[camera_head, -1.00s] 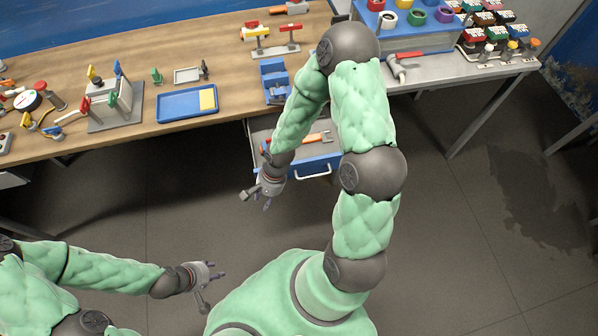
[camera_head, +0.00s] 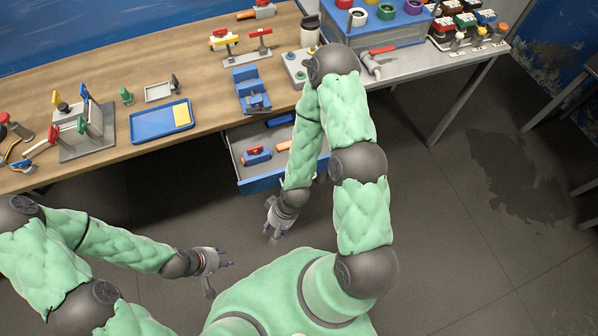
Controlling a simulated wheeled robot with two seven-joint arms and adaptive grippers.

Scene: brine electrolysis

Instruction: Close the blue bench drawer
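The blue-fronted bench drawer (camera_head: 262,182) stands pulled out below the wooden bench, at the middle of the view. Its grey interior shows tools, including an orange and blue one (camera_head: 257,156). My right forearm covers the right part of the drawer and its front, and the handle is not visible. My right gripper (camera_head: 275,230) hangs below and in front of the drawer front, apart from it, with its fingers apart and empty. My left gripper (camera_head: 222,270) is open and empty over the floor, left of and below the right gripper.
The wooden bench (camera_head: 100,165) runs across the back with a blue tray (camera_head: 160,122), a blue holder (camera_head: 250,92) and small fixtures. A metal table (camera_head: 440,60) with a blue box stands at the right. The floor in front of the drawer's left side is clear.

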